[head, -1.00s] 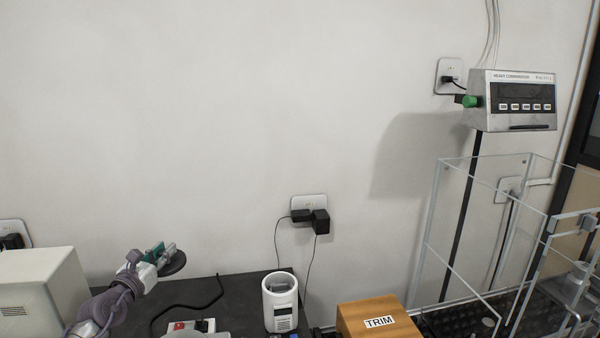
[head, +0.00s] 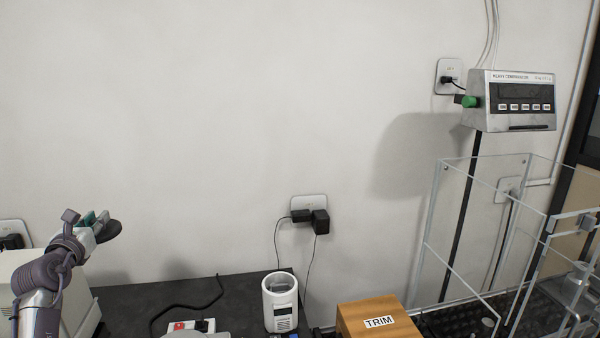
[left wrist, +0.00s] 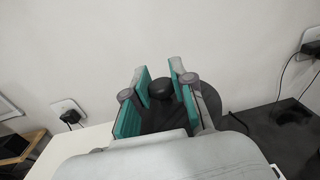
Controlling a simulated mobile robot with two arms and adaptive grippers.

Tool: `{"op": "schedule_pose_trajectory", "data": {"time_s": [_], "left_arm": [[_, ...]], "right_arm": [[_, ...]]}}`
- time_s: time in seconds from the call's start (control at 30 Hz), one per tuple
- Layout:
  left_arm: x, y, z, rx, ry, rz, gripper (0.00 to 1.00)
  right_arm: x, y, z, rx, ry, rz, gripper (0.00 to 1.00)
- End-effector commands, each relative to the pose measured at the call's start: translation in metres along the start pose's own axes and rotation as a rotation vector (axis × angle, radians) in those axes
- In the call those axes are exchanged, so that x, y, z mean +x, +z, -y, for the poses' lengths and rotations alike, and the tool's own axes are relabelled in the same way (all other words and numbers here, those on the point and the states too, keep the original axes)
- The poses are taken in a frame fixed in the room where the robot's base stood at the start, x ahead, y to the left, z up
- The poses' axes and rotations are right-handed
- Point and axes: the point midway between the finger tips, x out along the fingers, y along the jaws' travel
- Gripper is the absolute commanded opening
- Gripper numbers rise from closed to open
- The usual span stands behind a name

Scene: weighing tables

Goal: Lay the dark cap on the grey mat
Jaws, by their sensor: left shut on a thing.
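The dark cap (head: 108,232) is a round, dark disc held at the tip of my left gripper (head: 98,222), raised in front of the wall at the left of the head view. In the left wrist view, the cap's round knob (left wrist: 162,89) sits between the teal finger pads of my left gripper (left wrist: 160,84), and part of its disc shows behind the right finger. The gripper is shut on it. The grey mat cannot be made out in either view. My right gripper is not in view.
A dark tabletop (head: 235,295) lies below, with a white cylindrical device (head: 281,302), a power strip (head: 190,327) and a black cable. A beige box-shaped instrument (head: 75,300) stands behind my left arm.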

Motion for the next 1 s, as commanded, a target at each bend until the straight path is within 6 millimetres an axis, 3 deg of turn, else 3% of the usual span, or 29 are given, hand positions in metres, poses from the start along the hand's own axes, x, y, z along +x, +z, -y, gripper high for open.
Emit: {"op": "schedule_pose_trajectory", "data": {"time_s": [0.1, 0.37, 0.57, 0.67, 0.8, 1.0], "left_arm": [[-0.002, 0.006, 0.002, -0.005, 0.022, 0.000, 0.00], [-0.019, -0.043, 0.050, 0.001, -0.070, -0.005, 0.00], [-0.049, -0.091, 0.104, 0.000, -0.164, -0.008, 0.00], [-0.076, -0.122, 0.139, -0.001, -0.221, -0.008, 0.00], [-0.130, -0.162, 0.191, -0.006, -0.293, -0.008, 0.00], [-0.222, -0.192, 0.244, -0.009, -0.335, -0.005, 0.00]], "right_arm": [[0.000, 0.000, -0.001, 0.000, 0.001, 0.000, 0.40], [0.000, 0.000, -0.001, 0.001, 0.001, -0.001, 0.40], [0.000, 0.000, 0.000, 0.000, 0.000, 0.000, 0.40], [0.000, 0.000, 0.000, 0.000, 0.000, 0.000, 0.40], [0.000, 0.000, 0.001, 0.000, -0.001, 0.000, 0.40], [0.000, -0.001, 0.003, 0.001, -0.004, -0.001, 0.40]]}}
